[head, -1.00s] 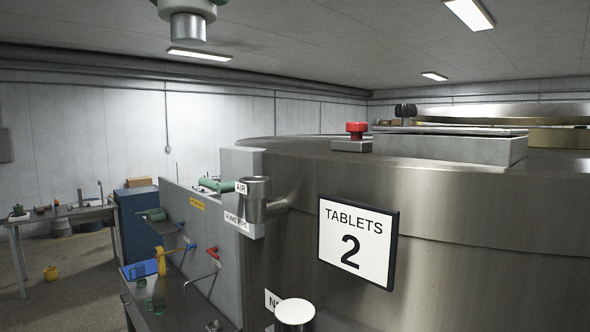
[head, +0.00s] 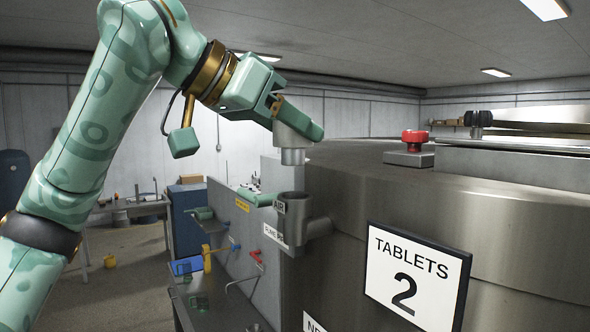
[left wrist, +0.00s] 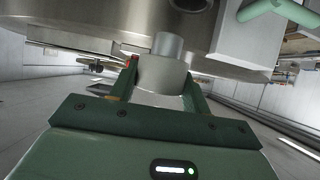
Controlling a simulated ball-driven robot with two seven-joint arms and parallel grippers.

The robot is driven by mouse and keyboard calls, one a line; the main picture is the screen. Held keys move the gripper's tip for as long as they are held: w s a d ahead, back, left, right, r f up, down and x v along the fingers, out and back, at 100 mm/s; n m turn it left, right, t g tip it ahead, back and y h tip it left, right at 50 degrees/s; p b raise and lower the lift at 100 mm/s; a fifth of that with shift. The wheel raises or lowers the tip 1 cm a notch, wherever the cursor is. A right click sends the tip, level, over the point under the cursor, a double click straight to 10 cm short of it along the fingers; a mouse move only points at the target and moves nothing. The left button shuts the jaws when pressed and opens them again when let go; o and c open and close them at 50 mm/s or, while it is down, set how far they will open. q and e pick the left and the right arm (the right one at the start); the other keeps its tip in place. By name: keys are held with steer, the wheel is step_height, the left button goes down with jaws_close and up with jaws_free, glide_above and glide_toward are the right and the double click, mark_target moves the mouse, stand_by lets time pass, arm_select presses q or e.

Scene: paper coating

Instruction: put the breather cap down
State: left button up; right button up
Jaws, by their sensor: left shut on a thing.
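The breather cap (head: 292,143) is a grey metal cap with a wide upper part and a narrower lower neck. My left gripper (head: 298,121) is shut on its wide part and holds it roughly upright in the air. It hangs above the open metal AIR pipe (head: 291,204) on the side of the big steel tank, with a clear gap between them. In the left wrist view the cap (left wrist: 163,72) sits between the two fingers of my left gripper (left wrist: 160,84), its neck pointing away from the palm. My right gripper is not in view.
The steel tank (head: 375,190) with a TABLETS 2 sign (head: 417,277) fills the right side. A red button (head: 415,138) stands on its top. Left of the pipe is a grey panel (head: 232,218) above a narrow bench. A workbench (head: 150,207) stands farther back.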

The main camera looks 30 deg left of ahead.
mark_target(291, 147)
arm_select(q)
steer(key=shift+w+a+f, duration=0.15)
steer(key=shift+w+f, duration=0.4)
steer(key=shift+f, duration=0.35)
steer(key=shift+w+a+f, duration=0.15)
steer(key=shift+w+f, duration=0.1)
steer(key=shift+f, duration=0.3)
steer(key=f, duration=0.2)
steer(key=w+f, duration=0.1)
steer(key=shift+a+f+p, duration=0.1)
steer(key=shift+f+p, duration=0.2)
steer(key=shift+f, duration=0.05)
steer(key=shift+s, duration=0.15)
steer(key=shift+f, duration=0.1)
steer(key=o, duration=1)
